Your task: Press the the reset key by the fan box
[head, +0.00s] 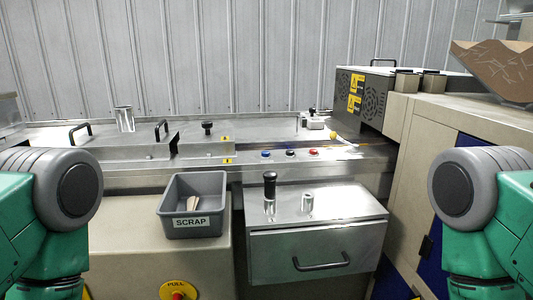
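The fan box (362,96) is a dark grey metal housing with round grilles and yellow warning labels, at the back right. To its left, on the machine's front ledge, sit three small buttons in a row: a blue one (265,154), a dark one (290,153) and a red one (313,152). I cannot read any marking that tells which is the reset key. Only green and grey parts of my two arms show at the left and right edges; both grippers are out of view.
A yellow-knobbed lever (333,135) stands beside the red button. Below are a grey SCRAP bin (195,230), a steel drawer unit (315,258) with a black-handled tool (269,187) and small metal cylinder (307,202) on top, and a red-and-yellow PULL knob (178,294).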

